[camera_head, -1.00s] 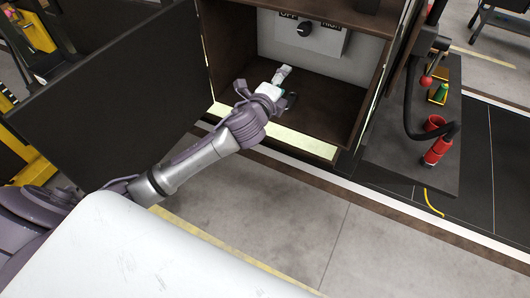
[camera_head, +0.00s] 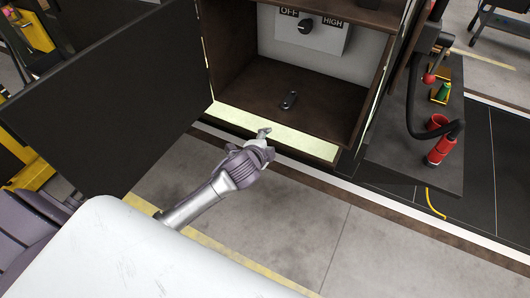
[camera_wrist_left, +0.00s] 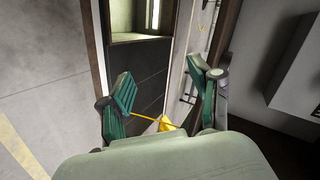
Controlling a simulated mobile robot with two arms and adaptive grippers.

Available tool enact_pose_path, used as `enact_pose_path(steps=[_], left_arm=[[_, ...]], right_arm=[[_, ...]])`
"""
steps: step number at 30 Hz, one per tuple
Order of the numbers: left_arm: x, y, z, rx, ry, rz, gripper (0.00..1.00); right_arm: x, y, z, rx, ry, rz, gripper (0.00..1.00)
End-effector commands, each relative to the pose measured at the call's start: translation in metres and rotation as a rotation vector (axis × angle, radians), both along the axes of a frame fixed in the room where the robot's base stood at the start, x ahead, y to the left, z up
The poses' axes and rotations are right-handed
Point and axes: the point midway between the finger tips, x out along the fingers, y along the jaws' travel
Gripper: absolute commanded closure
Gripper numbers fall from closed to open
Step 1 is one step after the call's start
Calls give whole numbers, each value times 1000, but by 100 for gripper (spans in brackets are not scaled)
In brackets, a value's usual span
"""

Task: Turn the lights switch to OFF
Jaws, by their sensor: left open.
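The lights switch is a round dark knob (camera_head: 306,26) on a light grey panel (camera_head: 330,37) on the back wall of an open brown cabinet (camera_head: 262,82). An OFF label (camera_head: 289,12) is at its upper left and a HIGH label (camera_head: 333,21) at its right. I cannot tell for sure which way the knob points. My left gripper (camera_head: 265,133) is open and empty, outside the cabinet, in front of its pale lower edge and well below the knob. In the left wrist view its two green-padded fingers (camera_wrist_left: 160,70) stand apart. The knob is not recognisable there. My right gripper is not in view.
A small dark oblong object (camera_head: 289,100) lies on the cabinet floor. The large dark open door (camera_head: 110,95) stands left of the opening. On the right, a dark shelf (camera_head: 400,170) holds a red cylinder (camera_head: 439,150) and a black hose. The floor in front is clear.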

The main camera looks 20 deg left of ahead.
Motion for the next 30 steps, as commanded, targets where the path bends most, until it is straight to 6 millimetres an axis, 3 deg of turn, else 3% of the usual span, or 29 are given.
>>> enact_pose_path(steps=[7,26,29,30], left_arm=[[-12,1,-25,-52,48,37,36],[-14,1,-28,-60,54,43,36],[-18,2,-45,-72,73,52,36],[-21,4,-59,-82,91,61,36]], right_arm=[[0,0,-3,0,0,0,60],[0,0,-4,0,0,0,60],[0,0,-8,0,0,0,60],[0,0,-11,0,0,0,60]])
